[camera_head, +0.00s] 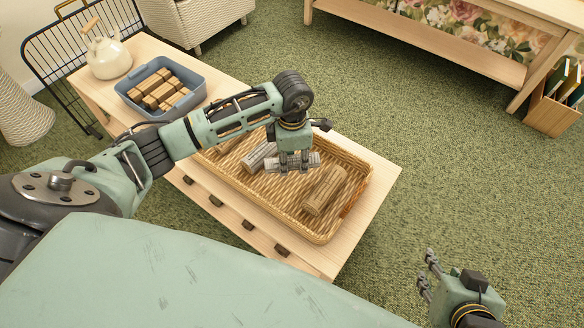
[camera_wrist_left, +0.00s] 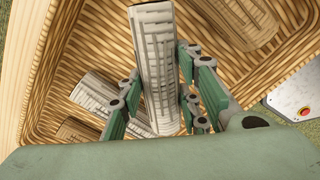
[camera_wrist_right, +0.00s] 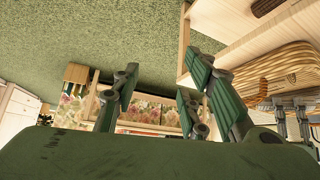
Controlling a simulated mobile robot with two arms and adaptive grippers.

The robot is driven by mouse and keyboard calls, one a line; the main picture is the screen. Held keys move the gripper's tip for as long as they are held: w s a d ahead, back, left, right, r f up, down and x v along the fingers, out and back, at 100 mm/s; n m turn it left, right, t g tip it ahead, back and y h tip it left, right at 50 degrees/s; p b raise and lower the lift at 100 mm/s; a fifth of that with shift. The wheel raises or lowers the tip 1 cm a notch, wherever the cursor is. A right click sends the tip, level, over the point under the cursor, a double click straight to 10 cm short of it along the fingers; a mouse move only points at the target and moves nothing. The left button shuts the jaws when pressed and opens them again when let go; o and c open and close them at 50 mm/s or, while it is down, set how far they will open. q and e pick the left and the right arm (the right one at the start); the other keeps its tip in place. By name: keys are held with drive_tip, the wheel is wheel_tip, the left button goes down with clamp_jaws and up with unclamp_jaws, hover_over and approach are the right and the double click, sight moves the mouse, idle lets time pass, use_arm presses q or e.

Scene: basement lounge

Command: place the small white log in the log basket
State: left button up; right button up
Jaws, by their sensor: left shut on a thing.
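The small white log (camera_wrist_left: 156,65) is between the fingers of my left gripper (camera_wrist_left: 155,95), which is shut on it. In the head view the white log (camera_head: 305,160) is held level over the log basket (camera_head: 270,206), a wicker tray on the wooden table. I cannot tell whether it touches anything below. Another whitish log (camera_head: 259,156) and a brown log (camera_head: 325,190) lie in the basket. In the left wrist view the whitish log (camera_wrist_left: 98,92) lies to the left of the held one. My right gripper (camera_head: 428,273) is open and empty, away from the table at the lower right.
A blue-grey bin (camera_head: 192,103) with wooden blocks and a cream kettle (camera_head: 108,58) stand farther back on the table (camera_head: 378,172). A black wire rack (camera_head: 60,50) is behind it. Green carpet lies open to the right.

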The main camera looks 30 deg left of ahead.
sight(292, 168)
use_arm(q)
wheel_tip(292, 168, down, 4)
drive_tip(key=shift+r+b, duration=0.1)
drive_tip(key=shift+b, duration=0.5)
use_arm(e)
drive_tip(key=w+a+r+t+y, duration=0.1)
drive_tip(key=w+a+r+t, duration=0.1)
drive_tip(key=w+r+t, duration=0.1)
drive_tip(key=shift+w+r, duration=0.55)
drive_tip(key=shift+w, duration=0.4)
drive_tip(key=shift+w+r+t, duration=0.15)
drive_tip(key=shift+t, duration=0.15)
use_arm(q)
drive_tip(key=shift+f, duration=0.2)
drive_tip(key=o, duration=1.2)
drive_tip(key=shift+o, duration=0.2)
use_arm(e)
drive_tip(key=shift+w+r, duration=0.1)
drive_tip(key=shift+r, duration=0.1)
